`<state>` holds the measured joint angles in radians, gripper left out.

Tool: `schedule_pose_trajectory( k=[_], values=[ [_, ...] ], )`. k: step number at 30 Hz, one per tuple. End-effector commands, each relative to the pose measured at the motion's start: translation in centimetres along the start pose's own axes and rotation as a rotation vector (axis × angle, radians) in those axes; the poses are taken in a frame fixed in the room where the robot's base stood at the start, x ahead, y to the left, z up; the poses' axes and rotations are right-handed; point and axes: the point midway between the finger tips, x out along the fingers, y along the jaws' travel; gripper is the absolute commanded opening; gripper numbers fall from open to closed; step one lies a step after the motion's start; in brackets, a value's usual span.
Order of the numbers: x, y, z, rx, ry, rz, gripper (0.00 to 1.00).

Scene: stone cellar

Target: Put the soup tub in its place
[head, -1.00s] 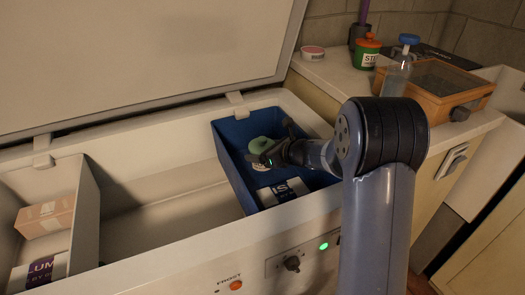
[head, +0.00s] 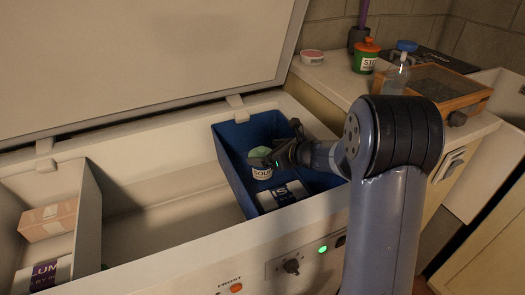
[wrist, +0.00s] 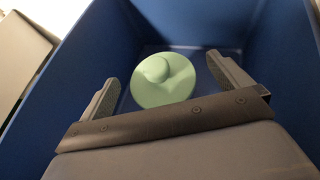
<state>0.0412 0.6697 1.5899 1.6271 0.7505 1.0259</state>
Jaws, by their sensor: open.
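The soup tub (head: 262,172) stands upright in the blue bin (head: 230,172) inside the chest freezer. It has a pale green lid with a round knob and a white label reading SOUP. In the wrist view its lid (wrist: 163,82) lies between and just beyond my two fingertips. My gripper (head: 276,153) is open and empty above the bin, close to the tub. In the wrist view my gripper (wrist: 165,82) has a finger on each side of the lid, apart from it. The tub's body is hidden under the lid there.
A white and dark blue package (head: 283,196) lies in the bin's near end. The freezer's middle section (head: 165,205) is empty; its left section holds a cardboard box (head: 48,220) and a purple-labelled package (head: 50,272). The counter (head: 335,78) at right holds jars, a bottle and a wooden box.

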Motion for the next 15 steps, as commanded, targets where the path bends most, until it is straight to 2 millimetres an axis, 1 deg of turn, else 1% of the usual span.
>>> schedule_pose_trajectory(
  k=[1, 3, 6, 10, 15],
  values=[
    [-1.2, -0.1, 0.2, 0.001, -0.001, -0.003, 0.98],
    [-2.5, -0.1, 0.2, 0.002, -0.001, -0.003, 0.98],
    [-3.9, -0.1, 0.1, 0.001, -0.001, -0.002, 0.98],
    [-4.8, 0.0, 0.0, 0.001, 0.000, -0.001, 0.98],
    [-5.1, 0.0, -0.1, 0.001, 0.000, 0.000, 0.98]
  ],
)
